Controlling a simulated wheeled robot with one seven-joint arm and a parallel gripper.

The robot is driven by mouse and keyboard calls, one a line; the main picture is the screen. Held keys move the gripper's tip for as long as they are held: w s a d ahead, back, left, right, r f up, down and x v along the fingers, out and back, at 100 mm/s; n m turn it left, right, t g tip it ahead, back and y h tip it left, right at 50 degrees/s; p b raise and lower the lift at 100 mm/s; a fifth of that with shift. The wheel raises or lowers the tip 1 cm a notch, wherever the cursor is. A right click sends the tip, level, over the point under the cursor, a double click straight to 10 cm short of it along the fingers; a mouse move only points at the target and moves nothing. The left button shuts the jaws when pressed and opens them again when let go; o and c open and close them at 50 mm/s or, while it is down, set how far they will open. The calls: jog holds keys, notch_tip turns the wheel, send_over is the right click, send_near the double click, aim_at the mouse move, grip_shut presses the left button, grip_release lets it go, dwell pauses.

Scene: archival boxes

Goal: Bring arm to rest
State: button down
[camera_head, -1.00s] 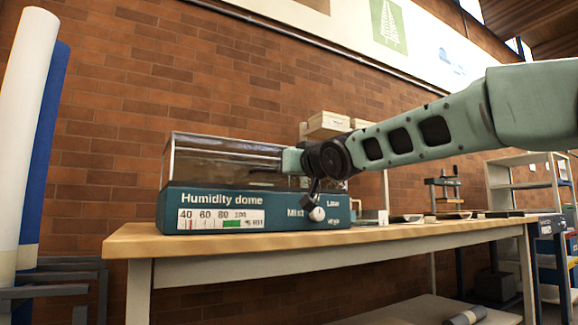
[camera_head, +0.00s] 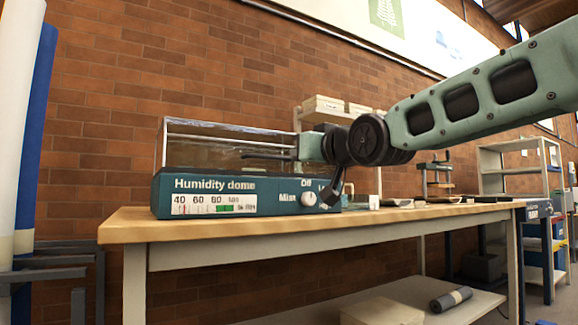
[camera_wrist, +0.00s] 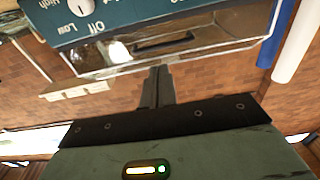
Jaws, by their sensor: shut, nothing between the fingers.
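My gripper (camera_head: 268,151) is at the left end of my green arm, in front of the clear upper part of the humidity dome (camera_head: 250,192). Its thin dark fingers point left and are together with nothing between them. In the wrist view my gripper (camera_wrist: 158,72) also shows as a closed dark pair, with the humidity dome (camera_wrist: 140,12) upside down beyond it. The dome's white knob (camera_head: 309,198) sits on the teal front panel, just below my wrist. I cannot tell whether the fingers touch the clear cover.
The dome stands on a wooden workbench (camera_head: 190,236). Pale boxes (camera_head: 324,104) sit on a shelf behind my wrist. A press (camera_head: 436,178) and a shelving unit (camera_head: 515,165) stand to the right. White and blue rolls (camera_head: 18,130) stand at the far left, before the brick wall.

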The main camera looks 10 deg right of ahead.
jog(key=shift+s, duration=0.1)
jog(key=s+a+f+n+g+h+p, duration=0.1)
jog(key=s+a+f+g+p, duration=0.1)
jog(key=s+f+g+p, duration=0.5)
jog(key=s+a+f+g+h+p, duration=0.1)
jog(key=s+a+f+g+p, duration=0.3)
jog(key=f, duration=0.7)
jog(key=s+d+f+n+g+h+p, duration=0.1)
jog(key=s+d+f+g+h+p, duration=0.25)
jog(key=s, duration=0.85)
jog(key=s+d+f+n+g+h+p, duration=0.15)
jog(key=s+d+f, duration=0.45)
jog(key=s, duration=0.7)
notch_tip(320, 180, up, 36)
jog(key=g+p, duration=0.1)
jog(key=p, duration=3.6)
jog(key=shift+a, duration=0.15)
jog(key=shift+f+m, duration=0.15)
jog(key=shift+m, duration=0.1)
